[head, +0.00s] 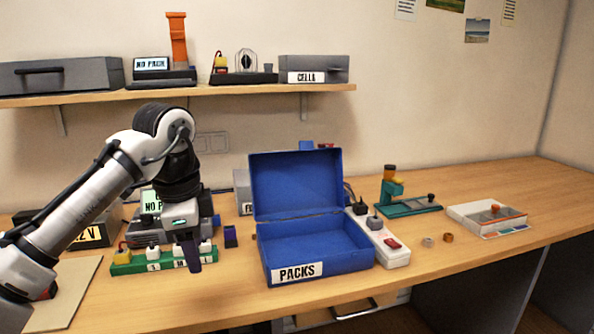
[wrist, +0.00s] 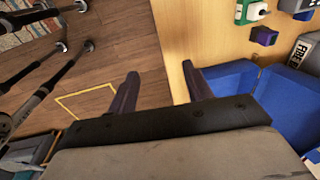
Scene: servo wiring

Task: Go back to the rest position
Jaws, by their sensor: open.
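My gripper (head: 190,255) hangs pointing down over the front part of the bench, in front of the green strip (head: 128,267) and left of the blue box. In the wrist view its two dark fingers (wrist: 160,88) stand apart with nothing between them. Below them are the bench's front edge and the floor. My arm comes in from the left of the head view and hides part of the grey device behind it.
An open blue box labelled PACKS (head: 318,262) stands right of my gripper. A white power strip (head: 392,252), a teal stand (head: 412,208) and a white tray (head: 462,218) lie farther right. A shelf (head: 230,90) with devices runs above. A small purple block (head: 231,237) stands near the gripper.

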